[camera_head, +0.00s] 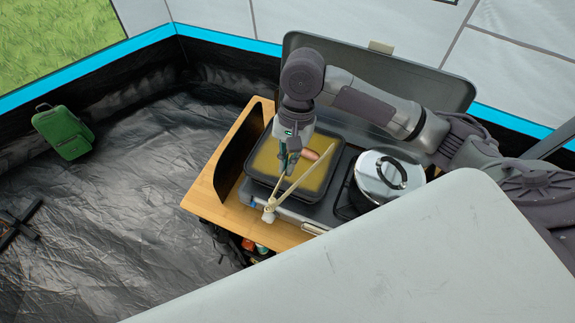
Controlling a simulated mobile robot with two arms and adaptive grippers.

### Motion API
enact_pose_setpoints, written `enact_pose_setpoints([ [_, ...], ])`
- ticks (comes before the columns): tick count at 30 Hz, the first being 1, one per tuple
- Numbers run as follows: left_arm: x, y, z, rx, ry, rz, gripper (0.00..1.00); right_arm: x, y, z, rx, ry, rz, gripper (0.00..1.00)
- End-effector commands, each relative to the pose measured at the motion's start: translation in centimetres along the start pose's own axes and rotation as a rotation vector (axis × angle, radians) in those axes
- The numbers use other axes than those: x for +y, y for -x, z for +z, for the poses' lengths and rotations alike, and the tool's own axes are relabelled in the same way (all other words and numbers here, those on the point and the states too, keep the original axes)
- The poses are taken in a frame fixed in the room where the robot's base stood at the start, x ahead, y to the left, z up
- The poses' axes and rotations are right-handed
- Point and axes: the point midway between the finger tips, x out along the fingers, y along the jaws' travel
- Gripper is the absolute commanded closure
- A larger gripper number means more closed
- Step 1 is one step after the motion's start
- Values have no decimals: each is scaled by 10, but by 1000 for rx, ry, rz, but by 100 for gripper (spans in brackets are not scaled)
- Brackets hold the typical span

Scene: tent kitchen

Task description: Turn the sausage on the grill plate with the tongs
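The grill plate (264,163) is a dark square pan with a yellowish inside, on the left side of the camp stove. The sausage (311,155) is a small pinkish-brown piece near the far right of the plate, partly hidden by my gripper and the tongs. The tongs (295,185) are pale and wood-coloured, with two arms spread in a V from a joined end near the stove's front edge. My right gripper (287,165) points down over the plate, at the tongs' upper part. I cannot tell whether its fingers hold them. My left gripper is not in view.
A lidded silver pot (388,174) stands on the stove's right side. The stove's raised lid (440,86) stands behind. The wooden table (197,197) carries a dark upright panel at left. A large pale surface (380,265) fills the lower right foreground. A green bag (64,132) sits on the open floor.

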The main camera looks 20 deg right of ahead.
Motion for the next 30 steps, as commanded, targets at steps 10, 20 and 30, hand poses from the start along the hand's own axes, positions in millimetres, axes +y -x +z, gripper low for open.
enact_pose_setpoints([
  [10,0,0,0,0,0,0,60,-2,28,8,1,2,-3,100],
  [20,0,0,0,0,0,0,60,-1,41,13,0,1,0,100],
  [30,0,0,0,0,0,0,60,-1,41,13,0,0,0,100],
])
